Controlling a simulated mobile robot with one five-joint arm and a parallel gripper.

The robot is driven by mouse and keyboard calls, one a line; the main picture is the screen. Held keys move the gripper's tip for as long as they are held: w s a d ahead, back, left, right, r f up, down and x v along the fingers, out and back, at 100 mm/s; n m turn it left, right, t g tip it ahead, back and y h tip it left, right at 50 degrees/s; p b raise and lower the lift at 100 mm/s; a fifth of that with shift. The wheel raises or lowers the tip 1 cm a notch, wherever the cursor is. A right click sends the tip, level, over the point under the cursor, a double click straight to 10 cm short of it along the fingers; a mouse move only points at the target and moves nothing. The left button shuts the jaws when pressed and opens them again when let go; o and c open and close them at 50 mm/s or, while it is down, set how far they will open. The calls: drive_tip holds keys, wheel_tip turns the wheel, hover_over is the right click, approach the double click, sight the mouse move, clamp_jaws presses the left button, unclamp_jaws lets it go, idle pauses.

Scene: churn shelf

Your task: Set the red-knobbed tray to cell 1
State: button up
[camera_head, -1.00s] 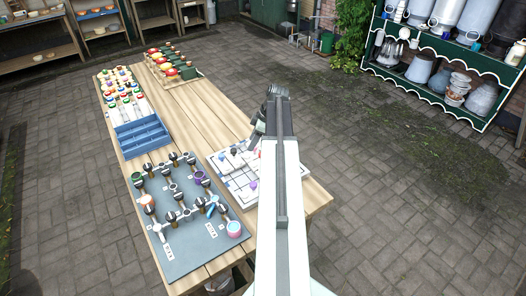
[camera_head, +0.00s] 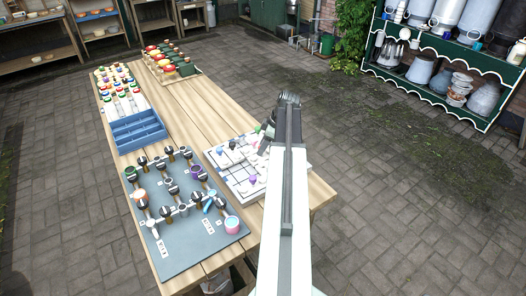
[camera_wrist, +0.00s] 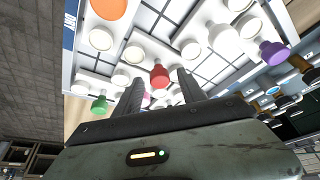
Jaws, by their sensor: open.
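A white gridded board (camera_head: 215,155) lies on the table's near right part, with several white pieces on it; my arm covers part of its right side. In the wrist view a red knob (camera_wrist: 159,75) on the board shows just past and between my fingertips. The tray under it is hard to make out. My gripper (camera_wrist: 159,86) is open, its two dark fingers either side of the knob in the picture; contact cannot be told. It hangs over the board's right part in the head view (camera_head: 268,132). Which cell is 1 cannot be read.
Green (camera_wrist: 99,105), purple (camera_wrist: 273,52) and orange (camera_wrist: 108,8) knobs and several white ones surround the red knob. A grey board with black-knobbed parts (camera_head: 180,245) lies to the left. A blue divided tray (camera_head: 138,130) is behind it. Bare wood (camera_head: 200,110) shows mid-table.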

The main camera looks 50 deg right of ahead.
drive_tip(key=shift+c, duration=0.3)
clamp_jaws()
drive_tip(key=shift+s, duration=0.1)
idle(1.0)
